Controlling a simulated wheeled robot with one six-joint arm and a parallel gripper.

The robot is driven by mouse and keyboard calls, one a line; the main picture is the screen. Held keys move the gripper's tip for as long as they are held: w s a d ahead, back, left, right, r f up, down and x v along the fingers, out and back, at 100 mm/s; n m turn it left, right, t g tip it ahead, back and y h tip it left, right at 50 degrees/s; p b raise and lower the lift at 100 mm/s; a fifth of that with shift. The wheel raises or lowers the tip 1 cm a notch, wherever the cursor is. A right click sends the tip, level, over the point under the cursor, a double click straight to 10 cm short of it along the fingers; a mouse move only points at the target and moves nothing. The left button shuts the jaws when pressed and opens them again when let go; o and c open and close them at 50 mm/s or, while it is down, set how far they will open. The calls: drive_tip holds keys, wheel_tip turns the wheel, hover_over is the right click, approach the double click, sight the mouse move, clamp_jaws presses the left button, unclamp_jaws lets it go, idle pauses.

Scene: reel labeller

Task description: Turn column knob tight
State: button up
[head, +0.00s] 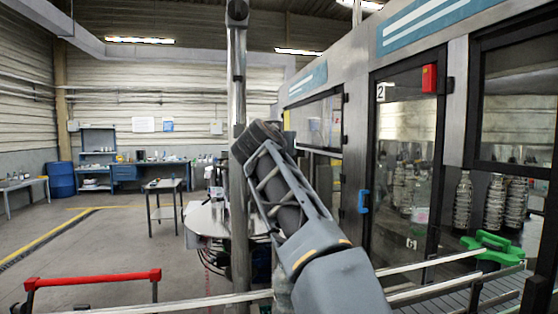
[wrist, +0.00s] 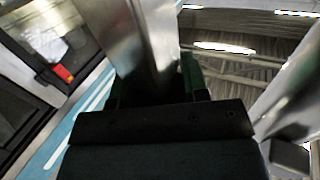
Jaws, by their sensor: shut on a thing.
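The upright grey metal column (head: 238,85) stands in the middle of the head view. My arm reaches up to it, and its wrist end covers part of it, so the column knob and the fingertips are hidden there. In the wrist view the column (wrist: 143,45) rises as a broad metal surface just in front of my gripper (wrist: 157,92). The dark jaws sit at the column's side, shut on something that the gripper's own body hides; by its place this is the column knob. The knob's turn angle cannot be seen.
The machine's glass door (head: 405,160) with a blue handle stands right of the arm. A round metal table (head: 205,220) lies behind the column. Rails and a green star wheel (head: 490,247) are at lower right, a red-topped barrier (head: 92,279) at lower left. Floor at left is open.

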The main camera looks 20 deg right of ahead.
drive_tip(key=m+g+h, duration=0.2)
drive_tip(key=h, duration=0.1)
drive_tip(key=shift+m+g, duration=0.3)
drive_tip(key=shift+g, duration=0.1)
drive_tip(key=shift+s+d+m+g+h+p, duration=0.1)
drive_tip(key=shift+m+g+h+p, duration=0.25)
drive_tip(key=shift+m+g+h, duration=0.3)
drive_tip(key=shift+s+d+m+g+h+p, duration=0.1)
drive_tip(key=shift+m+g+h+p, duration=0.3)
drive_tip(key=shift+g, duration=0.35)
drive_tip(key=shift+m+g, duration=0.35)
drive_tip(key=shift+g, duration=0.15)
drive_tip(key=o, duration=0.9)
drive_tip(key=b+v, duration=0.2)
drive_tip(key=v, duration=1.1)
drive_tip(key=shift+s+a+f, duration=0.15)
drive_tip(key=shift+s+a, duration=0.1)
drive_tip(key=shift+a, duration=0.05)
